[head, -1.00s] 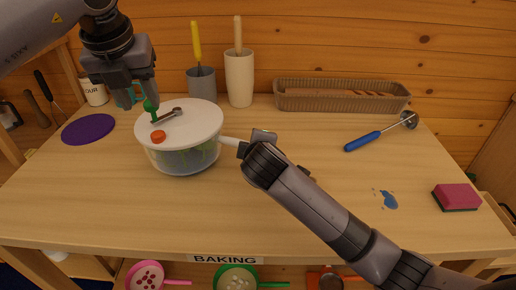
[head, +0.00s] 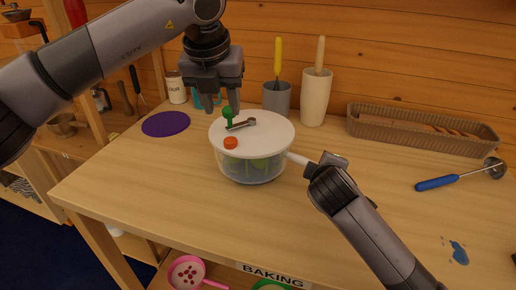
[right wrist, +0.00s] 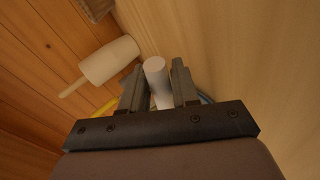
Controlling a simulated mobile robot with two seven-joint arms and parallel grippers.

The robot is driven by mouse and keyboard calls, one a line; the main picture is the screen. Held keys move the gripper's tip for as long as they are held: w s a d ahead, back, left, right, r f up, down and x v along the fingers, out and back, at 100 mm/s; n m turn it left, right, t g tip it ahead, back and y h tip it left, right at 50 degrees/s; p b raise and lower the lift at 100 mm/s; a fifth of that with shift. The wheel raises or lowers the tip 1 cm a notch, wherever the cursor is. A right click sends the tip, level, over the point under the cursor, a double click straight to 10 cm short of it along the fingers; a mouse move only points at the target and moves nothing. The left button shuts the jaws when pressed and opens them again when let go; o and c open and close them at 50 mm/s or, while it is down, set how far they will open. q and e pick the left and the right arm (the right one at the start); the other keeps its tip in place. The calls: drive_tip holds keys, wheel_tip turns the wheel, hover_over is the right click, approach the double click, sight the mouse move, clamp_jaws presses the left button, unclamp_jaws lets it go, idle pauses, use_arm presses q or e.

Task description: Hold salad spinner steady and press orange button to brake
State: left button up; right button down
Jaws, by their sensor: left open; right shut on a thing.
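The salad spinner (head: 251,158) stands on the table, with a white lid (head: 270,132), a clear bowl and green contents. The orange button (head: 231,143) is on the near left of the lid. A grey crank (head: 242,124) with a green knob (head: 227,112) lies across the lid. My left gripper (head: 222,110) is open, pointing down at the knob, behind and left of the button. My right gripper (head: 309,168) is shut on the spinner's white side handle (head: 296,158). The right wrist view shows the handle (right wrist: 157,77) between its fingers.
A purple disc (head: 166,124) lies left of the spinner. A grey pot (head: 277,99) and a cream holder (head: 315,98) with tools stand behind. A long basket (head: 420,130), a blue-handled tool (head: 455,181) and a blue spill (head: 458,253) are to the right. The front table is clear.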

use_arm(q)
clamp_jaws()
drive_tip(key=r+n, duration=0.2)
drive_tip(key=n, duration=0.9)
drive_tip(key=r+n, duration=0.1)
drive_tip(key=n, duration=1)
drive_tip(key=r+n+g, duration=0.1)
drive_tip(key=r+n, duration=0.1)
drive_tip(key=n, duration=0.9)
drive_tip(key=shift+w+a+r+n, duration=0.25)
drive_tip(key=shift+a+r+n, duration=0.05)
drive_tip(key=shift+a+r, duration=0.05)
